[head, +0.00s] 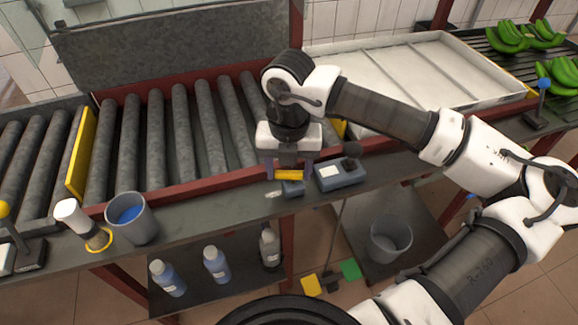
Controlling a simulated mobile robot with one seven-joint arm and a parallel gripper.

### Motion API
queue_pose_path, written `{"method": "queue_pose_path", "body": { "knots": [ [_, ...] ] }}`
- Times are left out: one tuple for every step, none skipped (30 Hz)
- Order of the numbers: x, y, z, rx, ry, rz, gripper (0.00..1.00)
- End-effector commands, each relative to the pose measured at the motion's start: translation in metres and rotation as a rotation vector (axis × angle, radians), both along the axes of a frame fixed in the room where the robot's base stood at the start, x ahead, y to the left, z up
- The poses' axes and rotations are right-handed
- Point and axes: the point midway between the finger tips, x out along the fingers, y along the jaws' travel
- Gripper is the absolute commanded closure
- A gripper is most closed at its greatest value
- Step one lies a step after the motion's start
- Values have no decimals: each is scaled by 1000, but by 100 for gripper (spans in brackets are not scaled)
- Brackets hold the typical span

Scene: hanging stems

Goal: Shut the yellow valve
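A yellow bar-shaped handle (289,175), which looks like the yellow valve's, shows at the front edge of the roller bench, above a small grey-blue base (292,189). My gripper (289,170) points down over it from behind. Its two dark fingers stand wide apart, one at each end of the yellow bar. I cannot tell whether they touch it. My gripper and wrist hide the back of the valve.
A grey box with a dark knob (341,174) stands just right of the valve. Bottles (216,264) are on the lower shelf. A pale tray (420,70) lies behind my arm.

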Motion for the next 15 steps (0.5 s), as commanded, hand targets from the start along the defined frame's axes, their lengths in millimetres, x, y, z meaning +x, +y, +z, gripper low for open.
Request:
{"method": "queue_pose_path", "body": {
  "knots": [
    [0, 0, 0, 0, 0, 0, 64],
    [0, 0, 0, 0, 0, 0, 66],
    [0, 0, 0, 0, 0, 0, 66],
    [0, 0, 0, 0, 0, 2, 66],
    [0, 0, -1, 0, 0, 6, 66],
    [0, 0, -2, -1, -1, 16, 66],
    [0, 0, -3, -1, -1, 29, 66],
    [0, 0, -4, -1, -1, 44, 66],
    [0, -1, -6, -3, -2, 70, 66],
    [0, -1, -6, -2, -2, 92, 66],
    [-1, -1, -7, -2, -2, 116, 66],
    [-1, -1, -7, -3, -3, 151, 66],
    [-1, -1, -7, -3, -2, 178, 66],
    [-1, -1, -7, -3, -2, 204, 66],
    [-1, -2, -6, -3, -3, 239, 66]
  ]
}}
